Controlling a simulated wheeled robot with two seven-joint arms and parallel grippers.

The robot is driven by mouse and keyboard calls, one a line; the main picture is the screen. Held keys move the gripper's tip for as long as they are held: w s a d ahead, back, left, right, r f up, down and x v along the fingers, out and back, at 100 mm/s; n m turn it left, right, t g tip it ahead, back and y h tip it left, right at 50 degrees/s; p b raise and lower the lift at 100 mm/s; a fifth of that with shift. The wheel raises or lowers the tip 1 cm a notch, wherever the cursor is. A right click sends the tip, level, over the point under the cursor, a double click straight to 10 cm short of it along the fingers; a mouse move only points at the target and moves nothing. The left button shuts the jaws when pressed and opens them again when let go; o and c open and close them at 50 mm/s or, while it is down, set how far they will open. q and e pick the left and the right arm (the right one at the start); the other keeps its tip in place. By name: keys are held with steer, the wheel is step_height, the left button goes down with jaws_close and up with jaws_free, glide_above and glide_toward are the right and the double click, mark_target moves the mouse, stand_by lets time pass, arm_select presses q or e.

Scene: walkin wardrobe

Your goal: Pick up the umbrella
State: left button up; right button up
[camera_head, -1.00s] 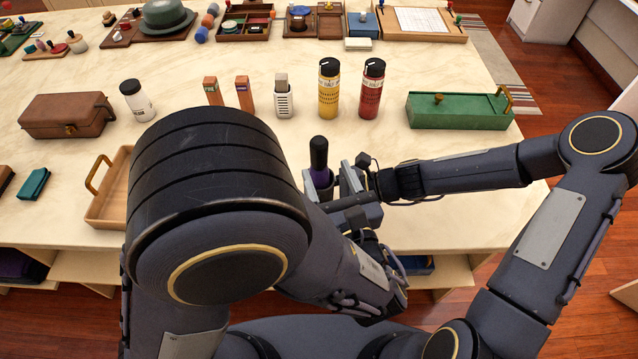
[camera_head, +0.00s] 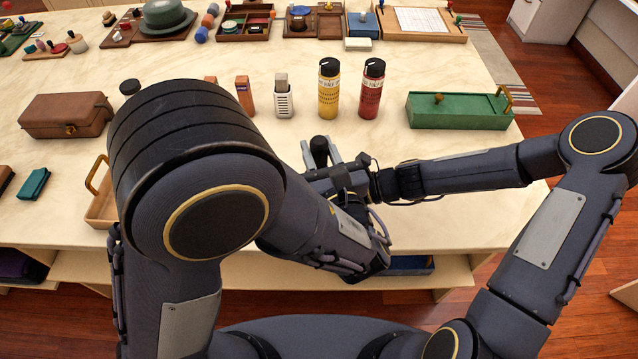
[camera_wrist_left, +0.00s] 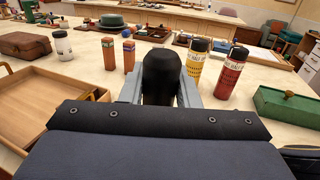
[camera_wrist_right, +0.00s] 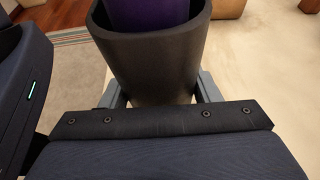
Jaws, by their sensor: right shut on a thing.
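The umbrella's black handle (camera_head: 319,150) shows near the front edge of the table. It fills the middle of the left wrist view (camera_wrist_left: 161,72). My left gripper (camera_head: 320,152) is open, with one finger on each side of the handle. In the right wrist view the umbrella's purple part (camera_wrist_right: 150,14) stands inside a dark, round holder (camera_wrist_right: 152,65). My right gripper (camera_wrist_right: 160,90) is shut on that holder, its fingers on both sides. In the head view my left gripper hides the holder and the umbrella's lower part.
Behind the umbrella stand a yellow bottle (camera_head: 329,90), a red bottle (camera_head: 371,90) and a grey-white block (camera_head: 283,97). A green box (camera_head: 460,110) lies to the right, a brown case (camera_head: 65,115) to the left. A wooden tray (camera_head: 100,208) is partly behind my left arm.

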arm_select(q)
jaws_close()
steer(key=shift+r, duration=0.1)
step_height(320, 180, up, 18)
stand_by(0.4)
arm_select(e)
steer(key=o, duration=1.1)
steer(key=shift+d, duration=0.1)
